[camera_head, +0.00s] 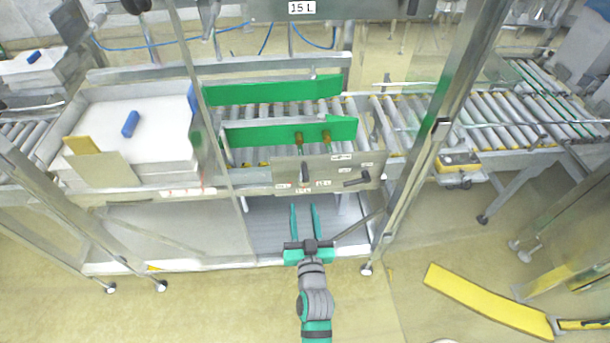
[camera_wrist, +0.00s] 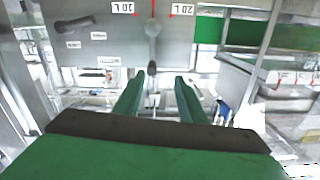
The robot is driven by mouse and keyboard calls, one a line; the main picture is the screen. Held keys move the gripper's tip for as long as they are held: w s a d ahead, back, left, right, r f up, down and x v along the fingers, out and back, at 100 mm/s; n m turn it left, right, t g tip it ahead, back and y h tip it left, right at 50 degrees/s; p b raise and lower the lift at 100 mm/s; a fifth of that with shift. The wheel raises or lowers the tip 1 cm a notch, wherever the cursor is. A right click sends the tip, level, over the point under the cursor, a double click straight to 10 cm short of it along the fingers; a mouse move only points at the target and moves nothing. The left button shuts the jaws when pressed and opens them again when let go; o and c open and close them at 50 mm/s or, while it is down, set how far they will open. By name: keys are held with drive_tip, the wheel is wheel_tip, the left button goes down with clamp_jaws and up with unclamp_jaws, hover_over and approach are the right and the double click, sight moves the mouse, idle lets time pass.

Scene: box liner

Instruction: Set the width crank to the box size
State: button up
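A grey metal panel (camera_head: 333,162) on the front of the liner station carries two dark crank handles. The left crank (camera_head: 304,173) stands roughly upright among small white labels. The right crank (camera_head: 357,180) lies slanted near the panel's right end. Most labels are too small to read. In the wrist view the panel appears upside down, with the upright crank (camera_wrist: 152,45) between two "20 L" labels and the other crank (camera_wrist: 75,26) to the left. My gripper (camera_head: 303,206) is open and empty, just below the panel; its fingers (camera_wrist: 158,90) point towards the upright crank without touching it.
A sign (camera_head: 302,8) above reads "15 L". Two green guide plates (camera_head: 285,132) stand over the roller conveyor behind the panel. A white stack (camera_head: 140,130) with a blue object lies left. Metal posts (camera_head: 425,150) flank the panel. Yellow strips lie on the floor at right.

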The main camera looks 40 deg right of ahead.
sight(305, 181)
drive_tip(key=shift+h, duration=0.4)
drive_tip(key=x, duration=0.8)
drive_tip(key=d+r+x, duration=0.1)
drive_tip(key=x, duration=0.4)
drive_tip(key=shift+s+d, duration=0.15)
drive_tip(key=shift+s, duration=0.2)
clamp_jaws()
